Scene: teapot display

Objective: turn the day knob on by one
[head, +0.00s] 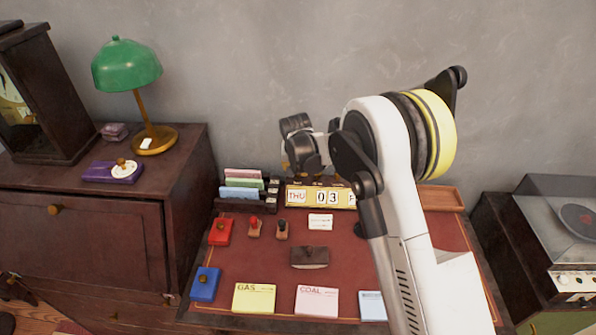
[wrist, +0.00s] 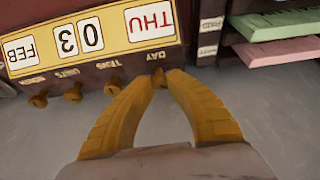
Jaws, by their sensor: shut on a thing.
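The perpetual calendar (head: 297,206) stands at the back of the desk, with cards reading THU and 03; my arm covers its right end. In the wrist view the calendar (wrist: 112,37) appears upside down, showing THU, 0, 3 and FEB. The day knob (wrist: 158,76), a small brass knob beside the DAY label, sits between the tips of my gripper (wrist: 160,82). The two yellow fingers close on it and hide part of it. Other brass knobs, such as the tens knob (wrist: 112,84), stand free beside it.
A card rack (head: 238,202) stands directly left of the calendar. Stamps (head: 255,229), a red box (head: 220,231) and notebooks (head: 254,297) lie on the desk. A green lamp (head: 127,65) stands on the left cabinet. The wall is close behind.

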